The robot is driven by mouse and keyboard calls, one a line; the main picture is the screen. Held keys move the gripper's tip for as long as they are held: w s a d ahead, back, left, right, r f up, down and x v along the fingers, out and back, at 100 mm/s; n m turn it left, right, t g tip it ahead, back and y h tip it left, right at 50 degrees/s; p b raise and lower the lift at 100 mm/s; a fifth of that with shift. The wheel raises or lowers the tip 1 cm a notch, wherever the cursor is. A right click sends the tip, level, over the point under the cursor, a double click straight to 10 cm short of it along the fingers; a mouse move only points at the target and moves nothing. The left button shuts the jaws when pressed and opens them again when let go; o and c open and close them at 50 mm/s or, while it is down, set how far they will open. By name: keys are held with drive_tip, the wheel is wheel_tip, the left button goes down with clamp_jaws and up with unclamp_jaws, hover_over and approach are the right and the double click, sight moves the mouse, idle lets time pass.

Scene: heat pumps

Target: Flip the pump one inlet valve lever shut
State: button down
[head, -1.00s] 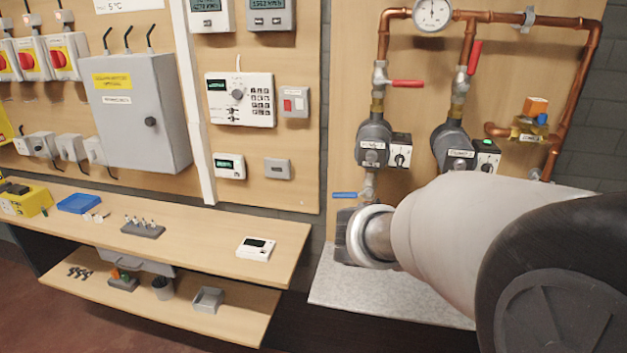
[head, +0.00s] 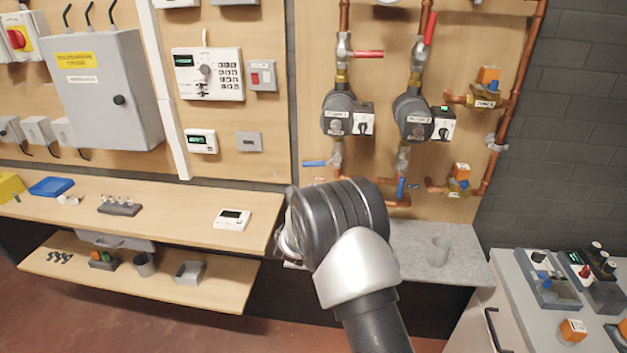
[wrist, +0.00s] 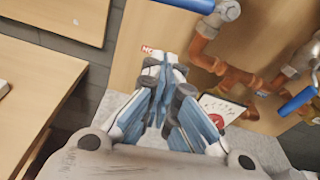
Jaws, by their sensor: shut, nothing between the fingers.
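Two pumps hang on the wooden board in the head view, a left pump (head: 339,117) and a right pump (head: 411,115); their labels are too small to read. Below the left pump, a blue lever (head: 316,163) sticks out level to the left, across its pipe. It also shows at the top of the wrist view (wrist: 188,4). The right pump's blue lever (head: 401,188) hangs along its pipe and shows in the wrist view (wrist: 297,101). My gripper (wrist: 163,72) is shut and empty, below and apart from the left lever. My wrist hides it in the head view.
Copper pipes (wrist: 207,50) run close beyond my fingers. A grey shelf (head: 455,262) with a grey cup (head: 438,251) lies below the pumps. A wooden bench (head: 170,212) is left, a cabinet (head: 530,310) with devices right. Red levers (head: 369,54) sit above the pumps.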

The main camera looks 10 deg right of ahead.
sight(321, 162)
drive_tip(key=w+r, duration=0.1)
drive_tip(key=w, duration=0.1)
drive_tip(key=w+d+r+b, duration=0.1)
drive_tip(key=w+r, duration=0.1)
drive_tip(key=shift+w, duration=0.25)
drive_tip(key=shift+r, duration=0.1)
